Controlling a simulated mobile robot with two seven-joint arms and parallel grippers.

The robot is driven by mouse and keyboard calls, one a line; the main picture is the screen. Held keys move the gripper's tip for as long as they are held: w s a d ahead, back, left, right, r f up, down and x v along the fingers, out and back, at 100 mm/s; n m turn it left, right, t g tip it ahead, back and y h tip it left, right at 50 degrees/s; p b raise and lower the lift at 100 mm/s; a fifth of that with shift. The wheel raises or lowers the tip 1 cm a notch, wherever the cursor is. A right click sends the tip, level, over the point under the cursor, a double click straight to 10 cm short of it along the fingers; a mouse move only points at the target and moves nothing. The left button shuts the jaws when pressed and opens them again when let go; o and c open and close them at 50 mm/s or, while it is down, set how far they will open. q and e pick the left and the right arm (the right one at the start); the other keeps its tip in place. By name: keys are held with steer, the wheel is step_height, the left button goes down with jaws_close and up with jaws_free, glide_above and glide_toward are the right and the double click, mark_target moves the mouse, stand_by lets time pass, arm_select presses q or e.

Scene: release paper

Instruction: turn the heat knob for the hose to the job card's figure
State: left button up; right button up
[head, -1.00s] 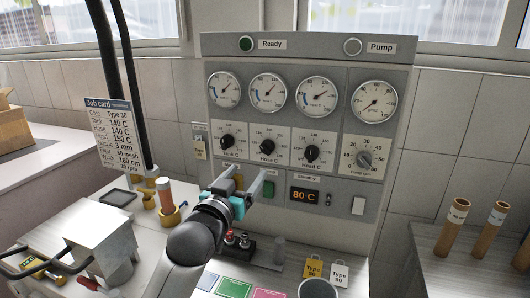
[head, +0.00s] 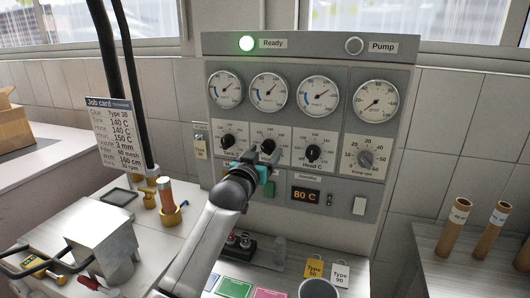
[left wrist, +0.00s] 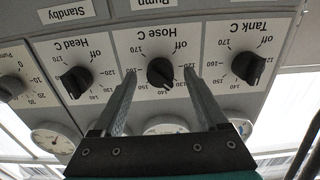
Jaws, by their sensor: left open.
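The Hose C knob (left wrist: 160,72), a black dial on a white scale plate, sits between the spread fingers of my left gripper (left wrist: 160,75) in the left wrist view, which shows the panel upside down. A gap shows on either side of the knob, so the gripper is open and not gripping it. In the head view my left gripper (head: 253,161) is up at the panel and partly covers the Hose C knob (head: 268,146). The exact pointer reading is unclear. The job card (head: 110,131) at left lists Hose 140 C. My right gripper is not in view.
The Tank C knob (head: 228,142) and Head C knob (head: 313,153) flank the hose knob closely. The Ready lamp (head: 247,43) glows green. A hopper (head: 102,232) stands on the bench at left.

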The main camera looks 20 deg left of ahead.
arm_select(q)
steer(key=shift+w, duration=0.4)
steer(key=shift+c, duration=0.3)
jaws_close()
